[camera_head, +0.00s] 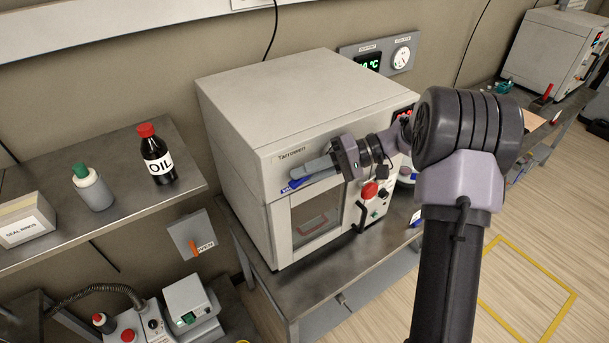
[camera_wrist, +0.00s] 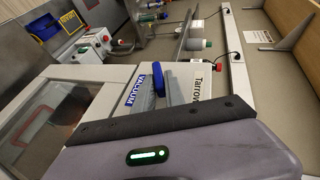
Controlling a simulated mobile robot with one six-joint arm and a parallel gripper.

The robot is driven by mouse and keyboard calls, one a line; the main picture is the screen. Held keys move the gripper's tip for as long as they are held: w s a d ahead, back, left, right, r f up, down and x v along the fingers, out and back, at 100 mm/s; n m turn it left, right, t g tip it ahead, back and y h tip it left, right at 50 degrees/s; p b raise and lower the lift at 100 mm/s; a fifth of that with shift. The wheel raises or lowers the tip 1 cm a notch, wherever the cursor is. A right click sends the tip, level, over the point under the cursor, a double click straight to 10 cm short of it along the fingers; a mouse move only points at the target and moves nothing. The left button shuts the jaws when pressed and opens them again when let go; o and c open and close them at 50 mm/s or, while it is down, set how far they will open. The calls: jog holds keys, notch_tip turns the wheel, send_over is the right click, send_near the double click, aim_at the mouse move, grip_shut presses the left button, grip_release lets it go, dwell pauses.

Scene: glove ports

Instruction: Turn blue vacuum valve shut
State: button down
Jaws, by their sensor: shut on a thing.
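The blue vacuum valve (camera_head: 292,185) is on the upper front of the vacuum oven (camera_head: 245,150), at the left above its window door. In the wrist view the blue handle (camera_wrist: 157,78) shows beside the "VACUUM" label (camera_wrist: 143,86). My gripper (camera_head: 303,172) reaches in from the right across the oven front, and its fingers are shut on the blue handle. In the wrist view the fingers (camera_wrist: 163,92) lie on either side of the handle. They hide part of the valve, so its exact angle is hard to tell.
A red knob (camera_head: 370,190) and a black door handle (camera_head: 361,217) are on the oven front below my wrist. A shelf with an oil bottle (camera_head: 157,156) is at the left. A pump (camera_head: 185,308) stands lower left. Open floor (camera_head: 535,235) is at the right.

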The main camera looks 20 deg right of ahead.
jog(key=shift+f+m+y+b, duration=0.15)
jog(key=shift+m+y+b, duration=0.25)
jog(key=shift+y, duration=0.55)
jog(key=shift+f+m+y+b, duration=0.2)
jog(key=shift+y+b, duration=0.4)
jog(key=shift+y, duration=0.35)
jog(key=c, duration=1.5)
grip_release()
jog(key=shift+r, duration=0.1)
jog(key=shift+o, duration=0.2)
